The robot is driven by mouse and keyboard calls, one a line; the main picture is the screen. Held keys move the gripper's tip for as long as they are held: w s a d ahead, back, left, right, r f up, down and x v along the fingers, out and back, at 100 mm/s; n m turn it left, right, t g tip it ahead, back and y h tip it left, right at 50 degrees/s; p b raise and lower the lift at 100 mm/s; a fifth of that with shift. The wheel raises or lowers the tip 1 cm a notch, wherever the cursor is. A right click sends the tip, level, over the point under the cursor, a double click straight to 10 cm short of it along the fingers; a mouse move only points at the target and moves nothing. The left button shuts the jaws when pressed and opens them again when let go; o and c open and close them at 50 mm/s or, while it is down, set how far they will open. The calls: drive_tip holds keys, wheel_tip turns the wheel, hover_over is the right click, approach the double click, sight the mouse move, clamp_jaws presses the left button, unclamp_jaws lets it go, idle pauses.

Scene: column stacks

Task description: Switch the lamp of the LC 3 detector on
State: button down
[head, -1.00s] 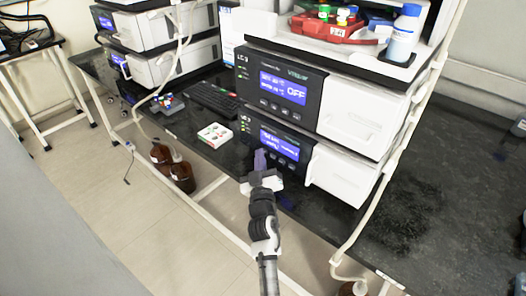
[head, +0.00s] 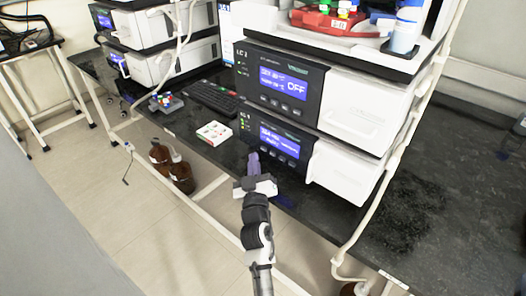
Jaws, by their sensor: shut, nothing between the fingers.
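The instrument stack in the middle has two dark-fronted modules with blue screens. The upper module (head: 283,82) has an "LC" label whose number I cannot read surely, and its screen shows "OFF". The lower module (head: 279,143) has a lit screen with small text I cannot read surely, and a row of small buttons below it. Which module is the detector I cannot tell for certain. My gripper (head: 253,162) is shut and empty, its purplish fingers pointing at the lower module's left front. It appears just in front of that panel; contact cannot be made out.
A white box with coloured marks (head: 214,133) lies on the black bench left of the stack, near a keyboard (head: 212,98). A red tray (head: 328,20) and a bottle (head: 405,30) stand on top. A white tube (head: 398,150) hangs at the right.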

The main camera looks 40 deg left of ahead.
drive_tip(key=s+b, duration=0.1)
drive_tip(key=s, duration=0.1)
drive_tip(key=shift+s+a+f+b, duration=0.1)
drive_tip(key=shift+s+f+b, duration=0.1)
drive_tip(key=shift+s+b, duration=0.2)
drive_tip(key=shift+s+r, duration=0.2)
drive_tip(key=shift+s, duration=0.25)
